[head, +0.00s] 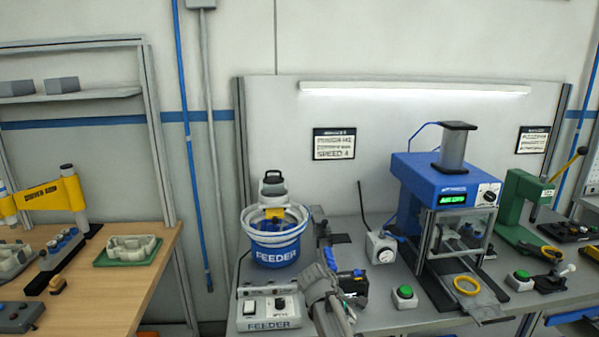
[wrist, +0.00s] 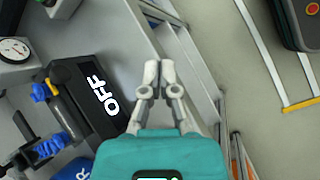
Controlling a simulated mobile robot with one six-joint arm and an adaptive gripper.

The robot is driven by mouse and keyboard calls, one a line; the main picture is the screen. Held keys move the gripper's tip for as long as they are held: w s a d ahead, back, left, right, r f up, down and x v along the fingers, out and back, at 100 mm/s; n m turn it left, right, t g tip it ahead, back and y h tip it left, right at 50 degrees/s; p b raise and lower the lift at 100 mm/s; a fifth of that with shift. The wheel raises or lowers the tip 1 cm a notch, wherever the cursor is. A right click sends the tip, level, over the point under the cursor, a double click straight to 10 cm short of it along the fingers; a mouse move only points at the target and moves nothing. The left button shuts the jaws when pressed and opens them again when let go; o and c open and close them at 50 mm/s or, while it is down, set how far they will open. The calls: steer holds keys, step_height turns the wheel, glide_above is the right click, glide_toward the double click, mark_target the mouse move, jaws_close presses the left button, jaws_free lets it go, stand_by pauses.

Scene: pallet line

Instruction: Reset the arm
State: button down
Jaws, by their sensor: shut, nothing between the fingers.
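My gripper (wrist: 160,72) shows in the wrist view with its two grey fingertips together and nothing between them. Its teal body fills the bottom middle of that view. The fingers point out over the metal edge of the bench, and nothing visible touches them. In the head view I cannot make out the fingers clearly.
A black box marked OFF (wrist: 95,100) lies left of my fingers, near a round dial (wrist: 14,50). In the head view stand a blue feeder bowl (head: 272,245), a feeder control box (head: 268,311) and a blue press (head: 447,180). Open floor (wrist: 250,70) shows right of the bench.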

steer(key=s+d+f+m+y, duration=0.1)
steer(key=s+m+y, duration=0.2)
steer(key=s+m, duration=0.3)
steer(key=s+d+f+m+g+y, duration=0.1)
steer(key=s+f+m+y, duration=0.1)
steer(key=s+m+y, duration=0.2)
steer(key=shift+s+d+f+m, duration=0.2)
steer(key=shift+s+d+m, duration=0.1)
steer(key=shift+s+m, duration=0.8)
